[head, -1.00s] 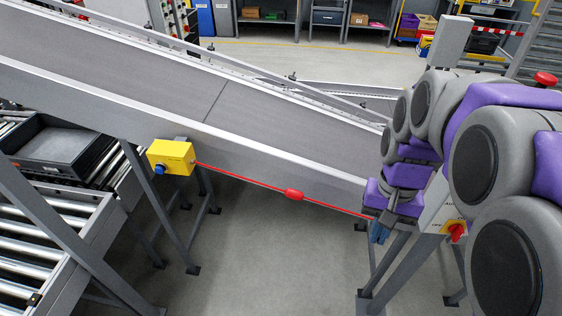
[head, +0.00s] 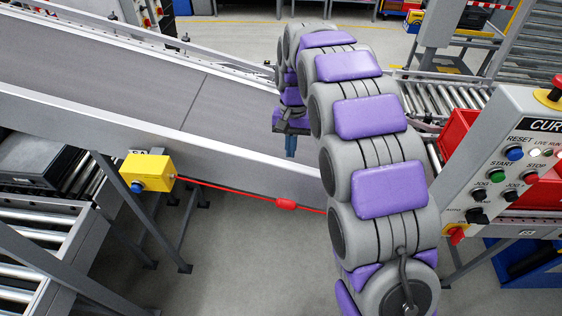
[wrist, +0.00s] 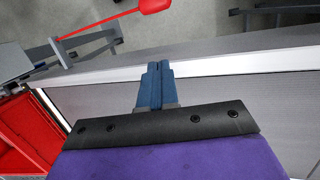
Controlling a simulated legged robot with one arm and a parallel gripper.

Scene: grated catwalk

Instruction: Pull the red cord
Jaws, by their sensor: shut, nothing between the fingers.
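The red cord (head: 235,192) runs along the conveyor's near side, from a yellow switch box (head: 148,172) to the right, where my arm hides its far end. A red grip piece (head: 286,204) sits on it. In the wrist view the cord (wrist: 95,30) and its red grip (wrist: 154,5) show at the top, beyond the conveyor's edge. My gripper (head: 290,150) hangs over the conveyor near its near side rail, apart from the cord. In the wrist view its blue fingers (wrist: 154,72) are together and empty.
The grey conveyor (head: 110,90) slopes down to the right. A control panel (head: 510,160) with several buttons stands at the right, near a red bin (head: 458,138). A roller table (head: 40,240) is at the left. The floor below the cord is clear.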

